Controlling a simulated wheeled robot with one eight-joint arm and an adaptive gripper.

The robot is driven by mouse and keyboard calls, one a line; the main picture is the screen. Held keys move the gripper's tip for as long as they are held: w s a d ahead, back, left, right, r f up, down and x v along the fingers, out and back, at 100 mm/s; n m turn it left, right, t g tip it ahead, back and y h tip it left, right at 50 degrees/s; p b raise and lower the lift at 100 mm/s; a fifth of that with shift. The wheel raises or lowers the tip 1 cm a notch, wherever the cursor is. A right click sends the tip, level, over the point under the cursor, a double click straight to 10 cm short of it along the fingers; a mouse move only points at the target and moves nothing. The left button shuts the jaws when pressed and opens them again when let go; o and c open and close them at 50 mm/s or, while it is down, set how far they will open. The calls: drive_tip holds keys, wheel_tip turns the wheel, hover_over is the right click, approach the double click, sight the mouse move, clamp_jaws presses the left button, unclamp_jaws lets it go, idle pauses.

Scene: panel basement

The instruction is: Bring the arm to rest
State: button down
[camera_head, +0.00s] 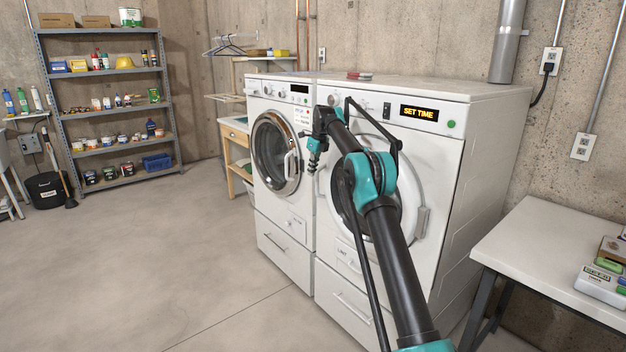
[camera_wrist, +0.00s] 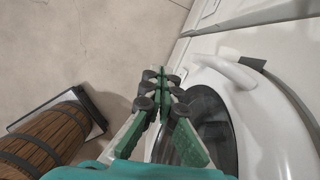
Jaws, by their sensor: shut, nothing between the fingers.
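My arm reaches forward in the head view, and my gripper (camera_head: 313,160) hangs in front of the gap between two white front-loading machines. In the wrist view my gripper (camera_wrist: 160,88) has its green fingers together with nothing between them. Below it lies a round door with a dark window (camera_wrist: 210,125) and a white curved handle (camera_wrist: 237,73). The fingertips overlap the door's edge in that picture; I cannot tell the exact distance, and I see no clear contact.
The left machine (camera_head: 263,215) and right machine (camera_head: 451,190) stand side by side. The right one's display (camera_head: 419,113) reads "SET TIME". A white table (camera_head: 530,250) is at right, a stocked shelf (camera_head: 117,182) at far left. A brown barrel-like object (camera_wrist: 42,140) shows in the wrist view.

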drive_tip(key=s+d+r+n, duration=0.1)
drive_tip(key=s+d+n, duration=0.3)
drive_tip(key=s, duration=0.4)
drive_tip(key=s+d+n+t+h, duration=0.1)
drive_tip(key=s+d+n, duration=0.35)
drive_tip(key=s, duration=0.25)
drive_tip(key=s+d+r+n, duration=0.1)
drive_tip(key=s+d+n, duration=0.3)
drive_tip(key=s, duration=0.4)
drive_tip(key=s+d+f+n, duration=0.2)
drive_tip(key=s+f+n, duration=0.2)
drive_tip(key=s, duration=0.8)
drive_tip(key=s+d+f+n+t, duration=0.1)
drive_tip(key=s+d+f+n, duration=0.2)
drive_tip(key=s, duration=1)
drive_tip(key=s+d+f+n+h, duration=0.1)
drive_tip(key=s+d+f+n, duration=0.2)
drive_tip(key=s+f+n, duration=0.3)
drive_tip(key=s+f, duration=0.4)
drive_tip(key=s, duration=0.3)
drive_tip(key=shift+d+f, duration=0.25)
drive_tip(key=shift+f, duration=0.15)
